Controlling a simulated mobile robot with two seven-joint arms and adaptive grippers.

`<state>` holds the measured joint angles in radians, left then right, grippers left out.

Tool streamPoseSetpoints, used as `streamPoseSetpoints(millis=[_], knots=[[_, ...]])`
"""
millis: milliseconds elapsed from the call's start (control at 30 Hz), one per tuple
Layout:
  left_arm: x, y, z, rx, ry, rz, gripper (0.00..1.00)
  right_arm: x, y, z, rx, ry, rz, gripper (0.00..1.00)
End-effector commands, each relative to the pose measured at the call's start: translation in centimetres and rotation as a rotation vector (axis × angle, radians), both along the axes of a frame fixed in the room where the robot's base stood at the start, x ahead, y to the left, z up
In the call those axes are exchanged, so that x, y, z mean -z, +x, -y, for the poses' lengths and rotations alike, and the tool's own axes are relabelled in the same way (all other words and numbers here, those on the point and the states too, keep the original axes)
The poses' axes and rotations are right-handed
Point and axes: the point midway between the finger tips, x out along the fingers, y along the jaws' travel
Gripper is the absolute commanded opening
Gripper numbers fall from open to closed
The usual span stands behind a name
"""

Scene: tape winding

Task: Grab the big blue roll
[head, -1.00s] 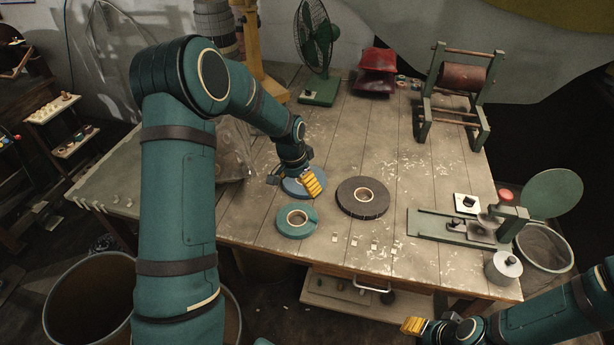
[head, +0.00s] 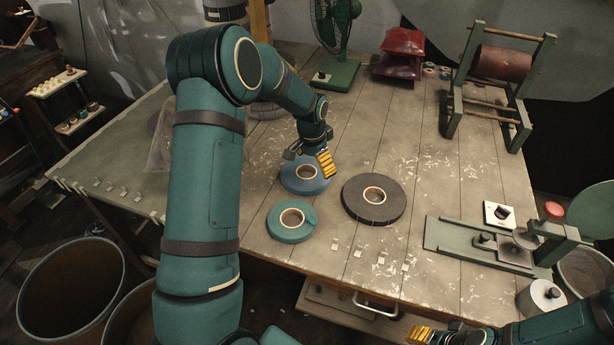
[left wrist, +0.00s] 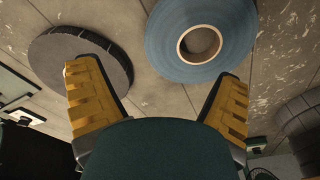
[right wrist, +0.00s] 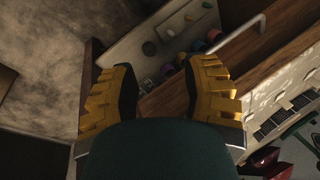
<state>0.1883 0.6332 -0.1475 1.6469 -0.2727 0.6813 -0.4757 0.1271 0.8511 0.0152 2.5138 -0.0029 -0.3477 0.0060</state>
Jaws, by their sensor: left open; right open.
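The big blue roll (head: 298,185) lies flat on the workbench, with a pale core. My left gripper (head: 309,159) is open just above its far edge and partly covers it in the head view. In the left wrist view the blue roll (left wrist: 162,42) fills the top centre, ahead of the open left fingers (left wrist: 158,78), with nothing between them. A smaller teal roll (head: 291,232) lies in front of it, and a dark grey roll (head: 362,213) to the right. My right gripper (head: 428,335) is open and empty beyond the bench's front edge.
Several small pale pieces (head: 383,258) lie near the front edge. A green device (head: 480,245) stands at right, a drum frame (head: 500,70) at back right. A green fan (head: 340,35) and red trays (head: 400,55) stand at the back. The bench's left part is mostly clear.

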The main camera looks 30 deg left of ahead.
Motion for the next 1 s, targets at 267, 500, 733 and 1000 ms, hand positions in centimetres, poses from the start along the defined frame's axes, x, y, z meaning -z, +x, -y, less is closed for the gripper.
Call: streamPoseSetpoints(millis=[267,500,733,1000], knots=[[4.1,0.4,0.2,0.0,-0.001,-0.001,0.92,0.7,0.2,0.0,0.001,-0.001,0.005,0.47],[5.4,0.6,0.1,0.0,0.0,-0.002,0.92,1.0,0.2,0.0,0.001,-0.001,0.006,0.47],[8.7,1.0,0.0,-0.001,-0.001,-0.004,0.92,1.8,0.4,0.0,0.003,-0.001,0.01,0.47],[9.6,1.2,0.1,-0.001,0.0,0.0,0.92,1.9,0.4,0.1,0.003,-0.001,0.011,0.47]])
